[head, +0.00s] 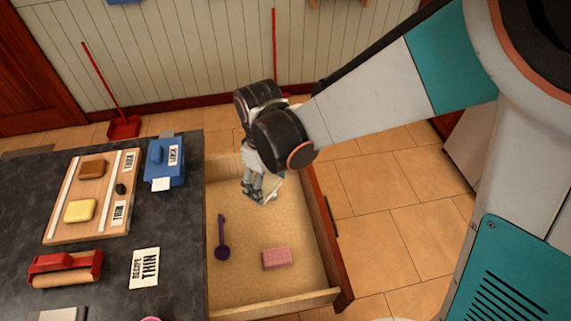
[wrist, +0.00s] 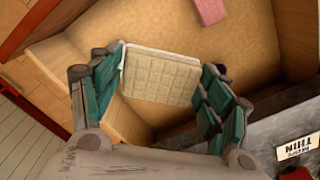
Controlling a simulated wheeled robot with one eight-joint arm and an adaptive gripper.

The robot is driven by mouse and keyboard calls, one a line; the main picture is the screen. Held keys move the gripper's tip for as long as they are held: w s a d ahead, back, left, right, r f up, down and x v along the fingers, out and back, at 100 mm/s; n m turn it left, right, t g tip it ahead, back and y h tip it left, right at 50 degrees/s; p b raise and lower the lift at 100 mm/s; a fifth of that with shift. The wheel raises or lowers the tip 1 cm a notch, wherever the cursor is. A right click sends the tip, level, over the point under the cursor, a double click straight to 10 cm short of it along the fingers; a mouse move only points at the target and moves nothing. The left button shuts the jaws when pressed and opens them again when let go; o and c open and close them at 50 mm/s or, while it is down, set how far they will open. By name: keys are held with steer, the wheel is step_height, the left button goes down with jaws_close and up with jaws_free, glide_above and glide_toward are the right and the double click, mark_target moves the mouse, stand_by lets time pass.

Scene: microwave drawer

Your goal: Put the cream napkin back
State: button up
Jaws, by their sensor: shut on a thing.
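The cream napkin (wrist: 160,76) is a flat cream square with a quilted pattern. In the wrist view it sits between the two fingers of my gripper (wrist: 162,88), which is shut on it. In the head view my gripper (head: 260,190) points down over the far end of the open drawer (head: 316,225), and its fingers mostly hide the napkin. Whether the napkin touches the drawer floor I cannot tell.
In the drawer lie a purple spoon (head: 222,240) and a pink quilted block (head: 277,258); the floor between them is clear. The dark counter (head: 185,245) at left holds a wooden board (head: 65,222), a blue device (head: 165,165), a red roller (head: 65,265) and a recipe card (head: 145,267).

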mark_target(271, 224)
step_height(271, 224, down, 19)
steer(key=b, duration=0.6)
steer(key=shift+w+f+b, duration=0.1)
steer(key=shift+f+b, duration=0.05)
steer(key=shift+b, duration=0.2)
steer(key=shift+f, duration=0.15)
steer(key=o, duration=1)
step_height(271, 224, up, 12)
steer(key=p, duration=0.5)
